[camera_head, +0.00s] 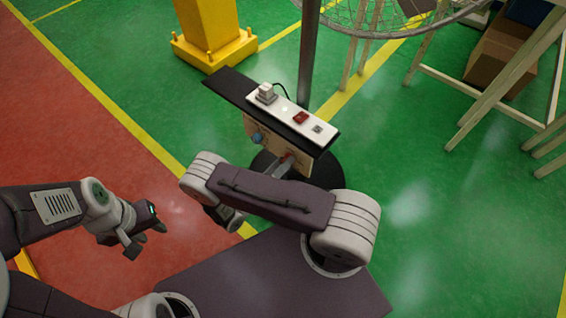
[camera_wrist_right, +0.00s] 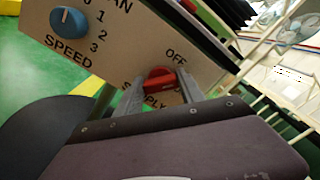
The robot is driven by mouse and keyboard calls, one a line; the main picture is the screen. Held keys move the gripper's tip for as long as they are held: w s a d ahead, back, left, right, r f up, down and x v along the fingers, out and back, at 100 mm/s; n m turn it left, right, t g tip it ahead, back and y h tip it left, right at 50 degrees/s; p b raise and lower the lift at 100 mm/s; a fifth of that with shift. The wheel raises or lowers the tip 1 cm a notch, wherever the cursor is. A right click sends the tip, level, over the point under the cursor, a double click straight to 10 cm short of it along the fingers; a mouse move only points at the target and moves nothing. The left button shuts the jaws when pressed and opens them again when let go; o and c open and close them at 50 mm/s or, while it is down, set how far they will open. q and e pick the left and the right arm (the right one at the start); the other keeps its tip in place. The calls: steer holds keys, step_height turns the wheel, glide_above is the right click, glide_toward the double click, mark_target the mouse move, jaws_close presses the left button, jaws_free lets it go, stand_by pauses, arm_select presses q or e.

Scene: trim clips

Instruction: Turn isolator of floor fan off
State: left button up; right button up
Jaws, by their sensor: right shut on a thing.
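The floor fan's control box (camera_head: 264,127) is mounted at its pole (camera_head: 308,60), with the wire fan cage (camera_head: 400,14) above. In the right wrist view, the box face (camera_wrist_right: 110,62) bears a blue speed knob (camera_wrist_right: 67,21) and a red isolator (camera_wrist_right: 160,77). "OFF" is printed above the isolator and "SUPPLY", partly hidden, below it. My right gripper (camera_wrist_right: 160,88) is shut on the red isolator, one finger on each side. My left gripper (camera_head: 147,237) is open and empty, left of the fan, over the floor.
A dark shelf (camera_head: 229,87) on the box carries a white strip with a plug and a red switch (camera_head: 300,117). A yellow post (camera_head: 210,30) stands behind. Pale wooden frames (camera_head: 480,105) and a cardboard box (camera_head: 500,60) stand at right.

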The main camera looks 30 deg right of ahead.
steer(key=shift+f+n, duration=0.2)
steer(key=shift+n, duration=3.9)
steer(key=o, duration=1.4)
steer(key=shift+c, duration=0.2)
steer(key=v, duration=0.9)
steer(key=shift+p, duration=0.4)
